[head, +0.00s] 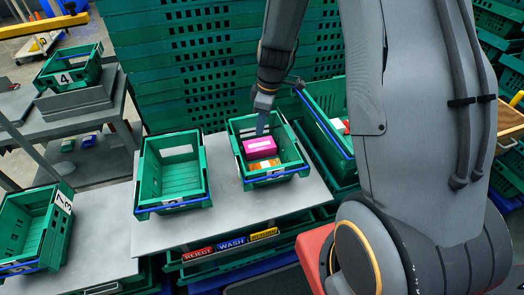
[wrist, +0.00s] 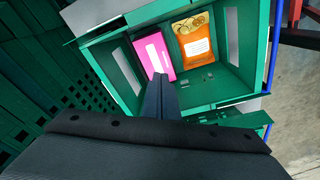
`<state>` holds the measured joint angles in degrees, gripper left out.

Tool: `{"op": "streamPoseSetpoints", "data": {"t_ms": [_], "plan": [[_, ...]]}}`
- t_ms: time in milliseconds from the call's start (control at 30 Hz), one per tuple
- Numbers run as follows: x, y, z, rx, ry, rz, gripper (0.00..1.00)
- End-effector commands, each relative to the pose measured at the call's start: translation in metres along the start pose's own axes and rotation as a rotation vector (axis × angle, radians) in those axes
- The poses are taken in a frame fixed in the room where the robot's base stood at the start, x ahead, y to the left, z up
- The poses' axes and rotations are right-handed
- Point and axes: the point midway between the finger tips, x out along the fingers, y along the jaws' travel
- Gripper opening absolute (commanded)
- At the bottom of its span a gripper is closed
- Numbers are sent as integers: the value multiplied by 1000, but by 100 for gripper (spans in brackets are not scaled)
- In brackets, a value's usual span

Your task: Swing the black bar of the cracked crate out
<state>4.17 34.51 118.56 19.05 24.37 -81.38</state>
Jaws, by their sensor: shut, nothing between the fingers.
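My gripper (head: 261,130) is shut and empty, pointing down at the back part of the middle-right green crate (head: 241,165). Its closed fingers (wrist: 157,88) reach over this crate's wall beside a pink box in the wrist view. The crate holds the pink box (head: 261,147) and an orange packet (head: 264,165); the packet also shows in the wrist view (wrist: 197,45). A blue bar (head: 277,178) runs along its front. Small dark marks (wrist: 208,78) show inside it in the wrist view; I cannot tell whether they are cracks. I cannot clearly make out its black bar.
An empty green crate (head: 147,175) stands to the left on the grey table (head: 200,229). Another crate (head: 309,101) stands close on the right, partly behind my arm. Stacked green crates fill the back. REJECT, WASH and another label (head: 231,243) sit below the front edge.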

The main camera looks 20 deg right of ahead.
Motion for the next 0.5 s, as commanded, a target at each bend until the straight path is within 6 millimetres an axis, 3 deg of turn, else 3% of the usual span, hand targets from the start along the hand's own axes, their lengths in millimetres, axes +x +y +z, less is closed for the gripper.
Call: {"op": "streamPoseSetpoints", "data": {"t_ms": [500], "plan": [[9, 0, 1, 0, 0, 0, 0]]}}
